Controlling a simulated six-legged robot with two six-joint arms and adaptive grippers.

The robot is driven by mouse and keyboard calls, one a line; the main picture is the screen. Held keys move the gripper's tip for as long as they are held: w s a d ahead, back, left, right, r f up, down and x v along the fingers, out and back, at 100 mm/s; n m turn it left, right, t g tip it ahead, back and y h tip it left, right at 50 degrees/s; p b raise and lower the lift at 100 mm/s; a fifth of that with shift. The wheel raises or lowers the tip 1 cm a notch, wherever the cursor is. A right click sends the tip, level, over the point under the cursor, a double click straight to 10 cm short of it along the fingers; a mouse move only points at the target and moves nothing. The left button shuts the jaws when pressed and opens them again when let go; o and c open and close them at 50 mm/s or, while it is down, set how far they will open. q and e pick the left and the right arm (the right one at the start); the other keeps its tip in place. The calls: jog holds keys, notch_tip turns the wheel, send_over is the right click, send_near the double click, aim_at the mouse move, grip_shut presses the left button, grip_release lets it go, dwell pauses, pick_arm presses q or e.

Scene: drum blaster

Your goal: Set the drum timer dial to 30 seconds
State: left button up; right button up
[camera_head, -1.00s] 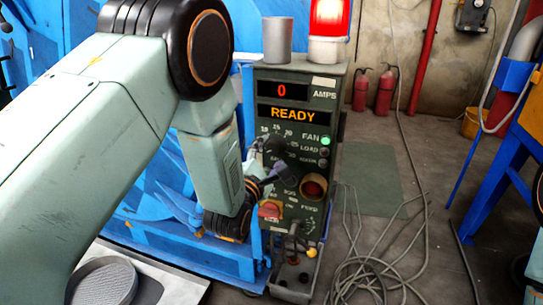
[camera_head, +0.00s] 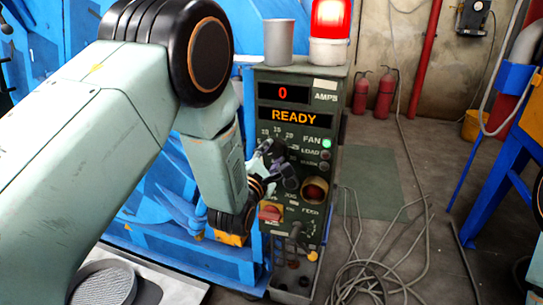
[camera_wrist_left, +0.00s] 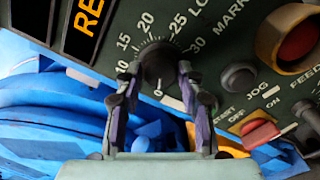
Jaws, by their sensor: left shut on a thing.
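The black timer dial (camera_wrist_left: 159,64) sits on the green control panel, ringed by white marks reading 10, 15, 20, 25 and 30. A 0 shows below it in the left wrist view. My left gripper (camera_wrist_left: 157,78) is shut on the dial, one finger on each side. In the head view my left gripper (camera_head: 273,162) is at the panel's middle and partly covers the dial (camera_head: 279,147) and its scale. The dial's pointer cannot be made out clearly. The panel's displays (camera_head: 288,116) read 0 AMPS and READY. My right gripper is out of view.
A green FAN lamp (camera_head: 326,142), a large red button (camera_head: 315,190) and a red switch (camera_head: 270,212) are close to the dial. A grey cup (camera_head: 278,41) and a lit red beacon (camera_head: 330,20) stand on top. Cables (camera_head: 375,270) lie on the floor at right.

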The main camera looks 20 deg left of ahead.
pick_arm(q)
jog(key=shift+c, duration=0.8)
